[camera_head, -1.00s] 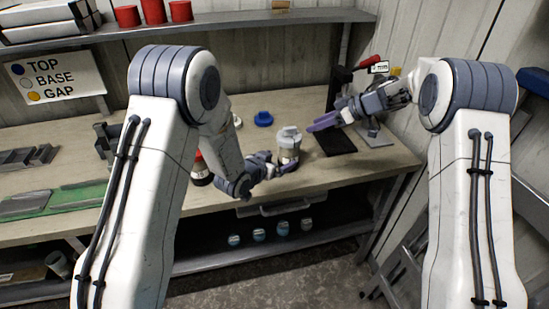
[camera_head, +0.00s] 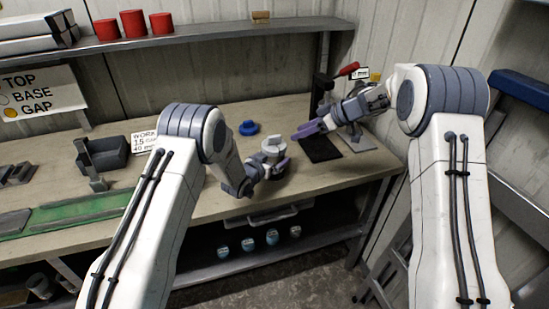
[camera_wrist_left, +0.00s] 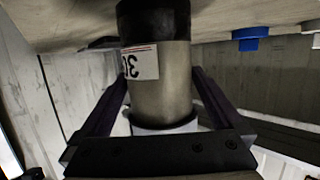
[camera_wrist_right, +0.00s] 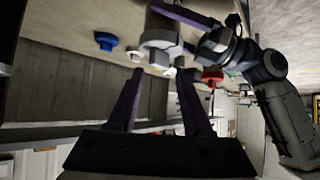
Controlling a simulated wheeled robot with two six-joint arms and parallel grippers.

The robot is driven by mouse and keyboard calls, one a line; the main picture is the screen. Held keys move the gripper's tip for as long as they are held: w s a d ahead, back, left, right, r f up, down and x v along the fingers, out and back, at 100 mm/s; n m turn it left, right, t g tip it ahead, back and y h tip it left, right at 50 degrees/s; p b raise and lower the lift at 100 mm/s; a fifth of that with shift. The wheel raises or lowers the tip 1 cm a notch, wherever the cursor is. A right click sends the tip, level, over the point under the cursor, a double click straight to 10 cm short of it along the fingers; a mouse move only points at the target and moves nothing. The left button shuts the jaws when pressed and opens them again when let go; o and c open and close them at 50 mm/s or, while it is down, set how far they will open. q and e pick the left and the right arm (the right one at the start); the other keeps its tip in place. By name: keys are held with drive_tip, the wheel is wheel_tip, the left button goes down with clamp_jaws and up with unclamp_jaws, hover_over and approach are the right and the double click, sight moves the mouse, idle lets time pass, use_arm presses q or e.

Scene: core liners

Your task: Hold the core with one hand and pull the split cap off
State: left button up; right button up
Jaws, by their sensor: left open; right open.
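The core (camera_head: 272,160) stands upright on the bench with a pale grey split cap (camera_head: 273,145) on top. In the left wrist view the core (camera_wrist_left: 160,80) appears upside down, with a white label, a dark base and the pale cap edge (camera_wrist_left: 165,127). My left gripper (camera_head: 283,166) is open, low at the core, with one finger on each side and gaps visible. My right gripper (camera_head: 297,132) is open and empty, to the right of the cap and apart from it. In the right wrist view the cap (camera_wrist_right: 160,38) lies beyond its fingertips (camera_wrist_right: 161,72).
A blue cap (camera_head: 249,128) lies behind the core. A black mat (camera_head: 321,149) and a red-handled stand (camera_head: 347,70) are at the right. A grey bin (camera_head: 105,152) and green tray (camera_head: 80,212) are at the left. Several small jars (camera_head: 272,237) stand below the bench.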

use_arm(q)
drive_tip(key=shift+w+d, duration=0.15)
drive_tip(key=shift+w, duration=0.1)
clamp_jaws()
idle(0.8)
